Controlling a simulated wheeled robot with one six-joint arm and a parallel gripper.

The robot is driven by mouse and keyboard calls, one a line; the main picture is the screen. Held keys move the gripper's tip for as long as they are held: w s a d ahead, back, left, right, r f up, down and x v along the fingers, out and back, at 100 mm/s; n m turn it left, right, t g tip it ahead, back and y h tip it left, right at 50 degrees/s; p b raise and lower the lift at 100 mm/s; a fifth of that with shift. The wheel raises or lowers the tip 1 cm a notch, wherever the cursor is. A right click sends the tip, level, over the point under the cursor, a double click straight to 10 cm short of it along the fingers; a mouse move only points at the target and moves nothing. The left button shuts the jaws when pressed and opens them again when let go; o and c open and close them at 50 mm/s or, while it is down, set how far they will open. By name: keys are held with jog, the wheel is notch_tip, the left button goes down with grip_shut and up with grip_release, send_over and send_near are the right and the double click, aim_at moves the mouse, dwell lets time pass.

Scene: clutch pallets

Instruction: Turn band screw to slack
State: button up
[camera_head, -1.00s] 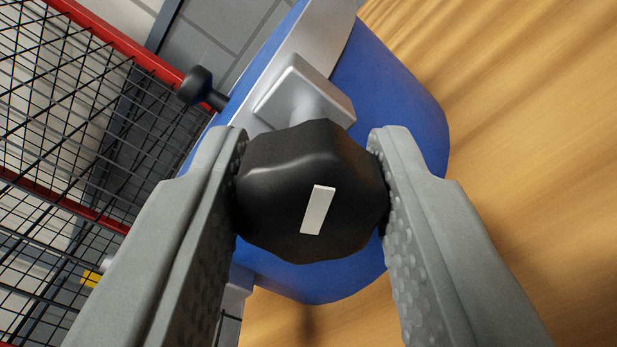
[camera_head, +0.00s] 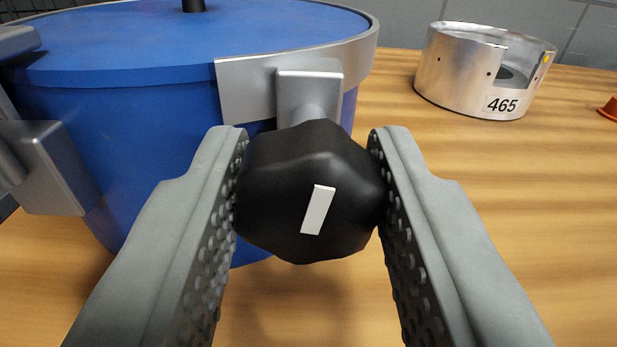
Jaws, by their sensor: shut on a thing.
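The band screw's black lobed knob (camera_head: 275,215) sits between the fingers of my gripper (camera_head: 311,190), which is shut on it from both sides. A white mark on the knob's face leans slightly right of upright. Behind the knob, a metal block (camera_head: 309,90) joins it to the silver band (camera_head: 245,88) around the top of the blue drum (camera_head: 165,125). The drum stands upright on the wooden table, with a blue lid (camera_head: 130,40) on top. The screw's shaft is mostly hidden behind the knob.
A metal ring labelled 465 (camera_head: 470,75) stands at the back right on the wooden table (camera_head: 520,200). A small orange item (camera_head: 608,108) is at the right edge. A grey bracket (camera_head: 45,165) juts from the drum at left.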

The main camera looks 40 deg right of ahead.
jog(key=shift+f+n, duration=0.1)
jog(key=shift+n, duration=1)
jog(key=o, duration=1)
jog(key=shift+s+a, duration=0.1)
jog(key=v, duration=1.7)
jog(key=shift+s+a, duration=0.1)
